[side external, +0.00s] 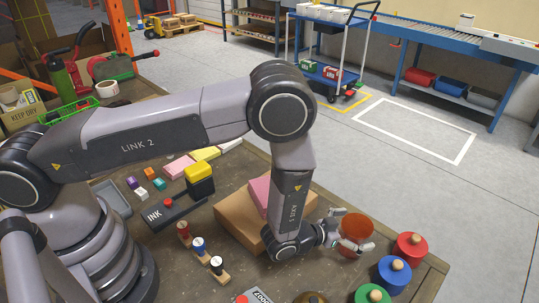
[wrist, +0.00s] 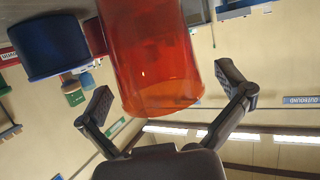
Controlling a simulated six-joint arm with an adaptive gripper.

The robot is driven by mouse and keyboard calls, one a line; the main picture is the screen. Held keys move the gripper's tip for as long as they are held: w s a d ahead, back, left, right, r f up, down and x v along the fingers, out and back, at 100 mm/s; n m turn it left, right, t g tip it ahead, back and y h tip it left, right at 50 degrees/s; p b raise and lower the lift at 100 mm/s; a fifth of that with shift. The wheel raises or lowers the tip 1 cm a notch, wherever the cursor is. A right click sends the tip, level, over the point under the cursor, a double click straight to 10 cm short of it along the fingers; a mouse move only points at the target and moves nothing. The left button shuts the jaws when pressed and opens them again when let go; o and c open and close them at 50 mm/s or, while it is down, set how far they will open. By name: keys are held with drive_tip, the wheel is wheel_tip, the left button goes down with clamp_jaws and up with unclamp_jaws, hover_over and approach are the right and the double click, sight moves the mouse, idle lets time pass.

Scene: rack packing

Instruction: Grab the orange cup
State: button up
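The orange cup (side external: 356,229), translucent, is near the table's right side, beside the red round container. In the wrist view the cup (wrist: 155,60) fills the upper middle, its top end cut off by the frame. My gripper (side external: 352,230) is open, with one finger on each side of the cup. In the wrist view my gripper (wrist: 168,92) shows its two fingers spread wider than the cup, with gaps on both sides. The cup looks empty.
A red (side external: 409,246), a blue (side external: 393,272) and a green (side external: 372,296) round container with knobs stand close to the right of the cup. A cardboard box (side external: 236,212) with a pink block sits left of my wrist. Small stamps (side external: 216,266) stand further left.

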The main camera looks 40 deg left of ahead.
drive_tip(key=c, duration=1.1)
drive_tip(key=shift+o, duration=0.2)
